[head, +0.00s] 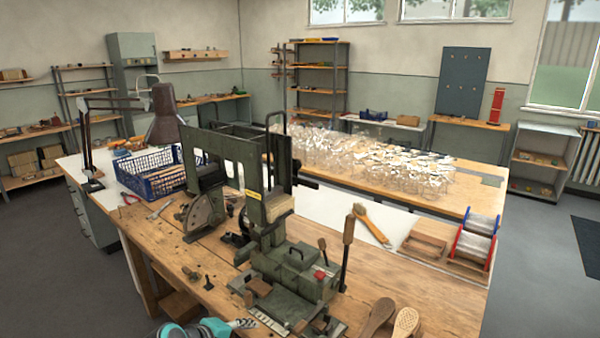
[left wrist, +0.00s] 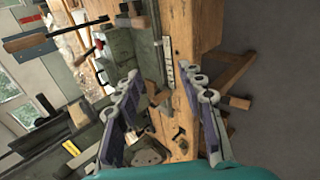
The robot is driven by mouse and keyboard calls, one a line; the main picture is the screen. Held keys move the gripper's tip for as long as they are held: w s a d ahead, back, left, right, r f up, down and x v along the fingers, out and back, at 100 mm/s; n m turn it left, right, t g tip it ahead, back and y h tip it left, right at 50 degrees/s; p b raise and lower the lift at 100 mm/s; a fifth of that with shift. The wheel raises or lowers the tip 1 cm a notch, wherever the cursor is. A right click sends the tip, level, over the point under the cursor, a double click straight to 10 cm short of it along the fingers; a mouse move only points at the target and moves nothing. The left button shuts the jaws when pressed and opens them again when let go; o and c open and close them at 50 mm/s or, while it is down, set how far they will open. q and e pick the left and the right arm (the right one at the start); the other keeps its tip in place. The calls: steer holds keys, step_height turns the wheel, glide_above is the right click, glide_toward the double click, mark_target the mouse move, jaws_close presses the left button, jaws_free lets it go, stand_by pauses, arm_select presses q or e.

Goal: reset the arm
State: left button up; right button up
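My left gripper (left wrist: 160,80) is open in the left wrist view, its two fingers spread wide with nothing between them. Beyond them are the wooden bench top and parts of the green tufting machine. In the head view a teal and grey part of my left arm shows at the bottom edge, with a bit of the left gripper (head: 243,323) beside it. It is near the bench's front edge, left of the machine (head: 290,270). My right arm and right gripper are in neither view.
A lamp (head: 165,115) stands at the left. Glassy bundles cover the back bench. Floor is open at the right.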

arm_select(q)
steer(key=s+a+m+y, duration=0.2)
steer(key=s+m, duration=0.3)
steer(key=s, duration=0.3)
steer(key=s+a+m+y, duration=0.2)
steer(key=s+m+y, duration=0.1)
steer(key=s+m, duration=0.3)
steer(key=shift+s+a+f+g, duration=0.3)
steer(key=shift+s+f+g, duration=0.15)
steer(key=shift+s, duration=0.85)
